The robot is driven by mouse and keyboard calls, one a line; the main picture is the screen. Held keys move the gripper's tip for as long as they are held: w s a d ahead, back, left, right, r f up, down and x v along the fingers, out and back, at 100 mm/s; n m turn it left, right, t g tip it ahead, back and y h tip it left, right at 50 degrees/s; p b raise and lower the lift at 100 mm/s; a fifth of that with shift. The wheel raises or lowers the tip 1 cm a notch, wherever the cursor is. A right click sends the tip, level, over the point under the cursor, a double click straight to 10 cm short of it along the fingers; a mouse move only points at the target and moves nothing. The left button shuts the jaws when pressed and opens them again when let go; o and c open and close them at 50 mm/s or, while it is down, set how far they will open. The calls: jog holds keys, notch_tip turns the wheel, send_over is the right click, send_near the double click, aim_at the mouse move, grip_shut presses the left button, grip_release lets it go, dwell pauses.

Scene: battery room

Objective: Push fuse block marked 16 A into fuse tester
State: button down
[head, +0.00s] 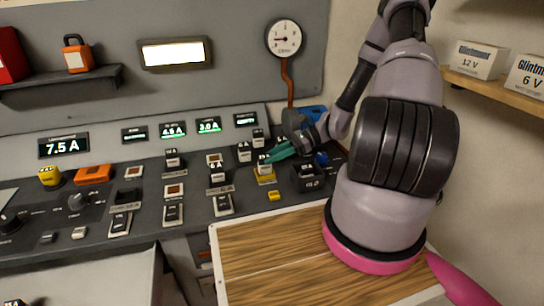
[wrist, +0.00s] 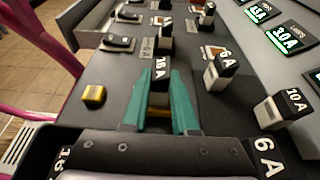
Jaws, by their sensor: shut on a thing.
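The fuse block marked 16 A (wrist: 161,72) is white with a black labelled top and stands between my teal fingertips in the wrist view. In the head view the fuse block (head: 264,159) is small and partly covered by the fingers. My gripper (head: 276,155) is shut on it; its fingers (wrist: 160,105) also show in the wrist view. A yellow socket (head: 265,179), seemingly the fuse tester, is directly under the block. Yellow also shows between the fingers in the wrist view. I cannot tell how deep the block sits.
Blocks marked 6 A (wrist: 216,72) and 10 A (wrist: 270,109) stand to the right in the wrist view. A yellow button (wrist: 93,95) is at the left. A black box (head: 308,177) stands right of the socket in the head view. A wooden-topped surface (head: 270,245) lies in front.

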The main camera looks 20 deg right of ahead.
jog(key=shift+f, duration=0.55)
jog(key=c, duration=1)
grip_release()
jog(key=shift+d, duration=0.1)
jog(key=v, duration=1)
jog(key=shift+d+r, duration=0.2)
jog(key=shift+d, duration=0.15)
jog(key=shift+r, duration=0.1)
